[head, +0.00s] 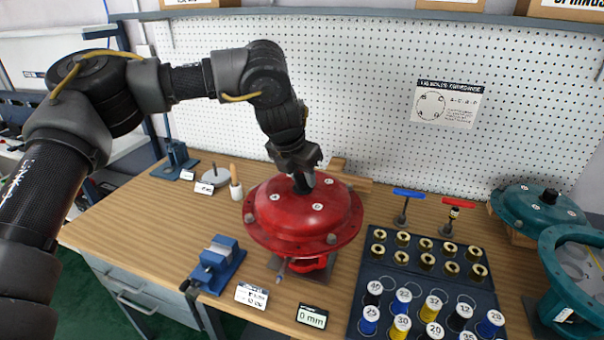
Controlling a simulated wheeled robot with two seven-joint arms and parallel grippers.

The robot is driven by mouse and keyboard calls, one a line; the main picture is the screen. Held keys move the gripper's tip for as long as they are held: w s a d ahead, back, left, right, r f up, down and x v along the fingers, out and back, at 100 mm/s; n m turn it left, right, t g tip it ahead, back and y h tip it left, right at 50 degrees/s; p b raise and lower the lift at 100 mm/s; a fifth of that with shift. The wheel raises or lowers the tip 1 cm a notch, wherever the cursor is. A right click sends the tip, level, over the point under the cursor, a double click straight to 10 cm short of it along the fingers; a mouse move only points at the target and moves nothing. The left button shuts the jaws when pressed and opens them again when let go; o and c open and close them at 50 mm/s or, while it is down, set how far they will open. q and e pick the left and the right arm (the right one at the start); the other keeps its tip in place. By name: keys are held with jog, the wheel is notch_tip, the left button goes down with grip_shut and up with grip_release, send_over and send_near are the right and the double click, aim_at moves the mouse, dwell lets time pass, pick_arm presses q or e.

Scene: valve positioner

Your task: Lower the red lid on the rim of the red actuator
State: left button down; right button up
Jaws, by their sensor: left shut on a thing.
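The red lid (300,212) is a wide domed disc with a flanged edge and a dark knob on top, near the middle of the table. My left gripper (302,183) comes down from above and is shut on the knob. Below the lid, part of the red actuator (312,263) shows, standing on a dark base. The lid hides the actuator's rim, so I cannot tell whether the two touch. The lid looks roughly level. My right gripper is not in view.
A blue vise (216,263) stands to the left front. A dark tray (425,285) with brass pieces and numbered springs lies to the right. Blue (405,205) and red (455,215) T-handle tools stand behind it. Teal housings (540,208) fill the far right.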

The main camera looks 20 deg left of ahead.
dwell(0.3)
pick_arm(q)
jog(key=c, duration=0.9)
grip_release()
jog(key=shift+s+f, duration=0.1)
jog(key=shift+f, duration=0.05)
jog(key=b+v, duration=0.2)
jog(key=v, duration=0.9)
jog(key=shift+d, duration=0.1)
